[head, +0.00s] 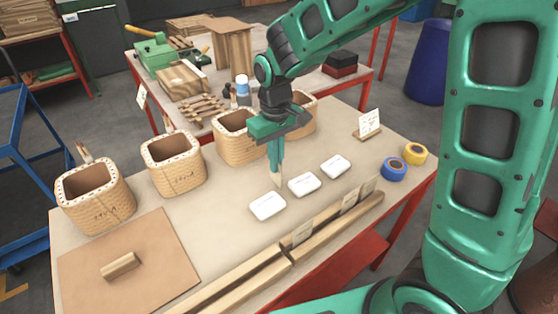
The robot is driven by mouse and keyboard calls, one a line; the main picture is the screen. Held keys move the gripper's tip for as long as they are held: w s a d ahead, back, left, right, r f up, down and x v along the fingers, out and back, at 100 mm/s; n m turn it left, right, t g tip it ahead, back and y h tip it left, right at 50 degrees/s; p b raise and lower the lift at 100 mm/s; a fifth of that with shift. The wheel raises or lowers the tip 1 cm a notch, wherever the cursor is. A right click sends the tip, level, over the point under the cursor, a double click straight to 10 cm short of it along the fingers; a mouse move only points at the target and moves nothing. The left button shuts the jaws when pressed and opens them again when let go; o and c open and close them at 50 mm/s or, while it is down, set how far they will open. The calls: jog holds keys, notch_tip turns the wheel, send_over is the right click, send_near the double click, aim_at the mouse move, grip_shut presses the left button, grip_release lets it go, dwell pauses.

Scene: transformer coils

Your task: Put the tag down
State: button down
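My gripper (276,168) points straight down over the middle of the table. Its fingers look closed on a thin pale piece, seen nearly edge-on, that I take to be the tag (278,180). The tag's lower end is close above the tabletop, behind the left white plate (267,206); I cannot tell whether it touches. Two more white plates, a middle one (304,184) and a right one (335,167), lie in a row with it.
Several square wound coils, such as the leftmost (97,207), stand along the back; one is partly behind my gripper. A brown board with a wooden handle (121,265) lies front left. A blue tape roll (394,169), a yellow one (414,153) and a card stand (368,125) are right.

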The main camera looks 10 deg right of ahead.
jog(key=shift+f, duration=0.7)
jog(key=c, duration=2)
grip_release()
notch_tip(320, 180, up, 13)
jog(key=shift+r, duration=0.15)
jog(key=s+d+f+m, duration=0.1)
jog(key=s+d+m, duration=0.3)
jog(key=s+d, duration=0.5)
jog(key=s+d+m, duration=0.3)
jog(key=s+d, duration=0.1)
jog(key=d, duration=0.9)
jog(key=s+d+f+m, duration=0.1)
jog(key=s+d, duration=0.1)
jog(key=s, duration=0.2)
jog(key=s+d+f+m, duration=0.1)
jog(key=s+d, duration=0.1)
jog(key=s, duration=0.2)
jog(key=s+d+f+m, duration=0.1)
jog(key=s+d+m, duration=0.1)
jog(key=s, duration=0.1)
jog(key=shift+s+d+f, duration=0.1)
jog(key=shift+s+f, duration=0.15)
jog(key=shift+s, duration=0.15)
